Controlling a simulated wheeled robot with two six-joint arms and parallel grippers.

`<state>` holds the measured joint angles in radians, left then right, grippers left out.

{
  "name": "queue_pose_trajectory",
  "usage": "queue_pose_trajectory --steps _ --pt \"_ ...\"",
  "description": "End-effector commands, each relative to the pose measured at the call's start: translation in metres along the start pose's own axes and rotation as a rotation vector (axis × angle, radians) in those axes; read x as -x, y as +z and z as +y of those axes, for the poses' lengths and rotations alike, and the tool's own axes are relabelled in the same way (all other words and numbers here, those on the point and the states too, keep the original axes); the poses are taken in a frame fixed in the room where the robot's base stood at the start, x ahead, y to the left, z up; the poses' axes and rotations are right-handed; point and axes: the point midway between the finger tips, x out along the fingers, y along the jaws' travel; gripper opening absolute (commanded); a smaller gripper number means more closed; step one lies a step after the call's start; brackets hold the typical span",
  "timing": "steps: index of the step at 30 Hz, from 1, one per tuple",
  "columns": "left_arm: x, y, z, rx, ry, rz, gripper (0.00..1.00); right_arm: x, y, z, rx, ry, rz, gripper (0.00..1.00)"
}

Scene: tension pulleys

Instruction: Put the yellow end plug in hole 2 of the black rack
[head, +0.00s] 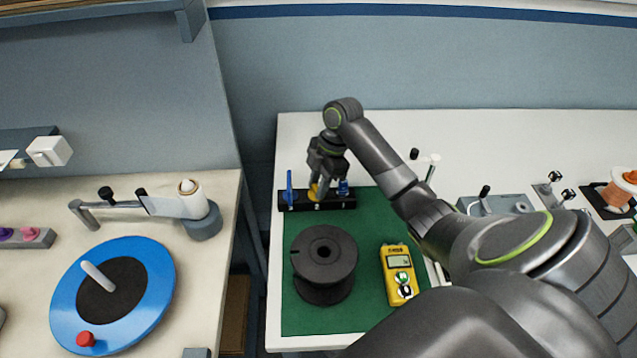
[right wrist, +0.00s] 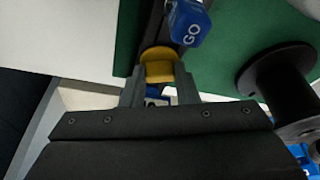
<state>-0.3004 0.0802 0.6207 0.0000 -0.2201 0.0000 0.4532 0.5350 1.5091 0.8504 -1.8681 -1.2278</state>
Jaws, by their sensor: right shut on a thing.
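The black rack (head: 334,204) lies at the back left of the green mat, with a blue peg-like piece (head: 289,186) upright at its left end and a blue piece (head: 344,187) at its right. My right gripper (head: 319,190) is over the middle of the rack and shut on the yellow end plug (head: 313,191). In the right wrist view the yellow end plug (right wrist: 158,66) sits between the two fingertips, over the dark strip of the rack (right wrist: 153,28). I cannot tell whether its lower end is inside a hole. My left gripper is not in view.
A black spool (head: 323,262) and a yellow meter (head: 399,274) stand on the green mat (head: 300,315) in front of the rack. A blue tag marked GO (right wrist: 188,22) is close beside the fingers. A second table at left carries a blue disc (head: 152,285).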

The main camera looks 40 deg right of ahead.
Motion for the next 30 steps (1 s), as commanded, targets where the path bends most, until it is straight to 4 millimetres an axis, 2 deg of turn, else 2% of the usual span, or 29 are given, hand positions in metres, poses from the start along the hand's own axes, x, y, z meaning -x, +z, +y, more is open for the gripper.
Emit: queue_pose_trajectory --steps 6,7,12,23,26,30 --pt "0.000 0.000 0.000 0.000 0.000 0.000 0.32 -0.002 0.000 -0.001 -0.002 -0.003 0.001 0.03" --pt "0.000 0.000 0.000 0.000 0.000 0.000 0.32 -0.002 0.000 -0.001 -0.002 -0.003 0.001 0.30" --pt "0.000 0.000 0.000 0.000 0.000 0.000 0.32 -0.002 0.000 -0.001 -0.002 -0.003 0.001 0.52" --pt "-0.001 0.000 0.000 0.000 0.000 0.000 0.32 0.003 0.001 0.000 -0.001 0.000 0.000 0.53" --pt "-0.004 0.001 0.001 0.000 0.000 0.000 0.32 0.015 0.001 0.001 0.001 0.002 -0.002 0.53" --pt "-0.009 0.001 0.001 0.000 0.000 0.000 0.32 0.044 0.002 0.001 0.001 0.005 -0.003 0.53"
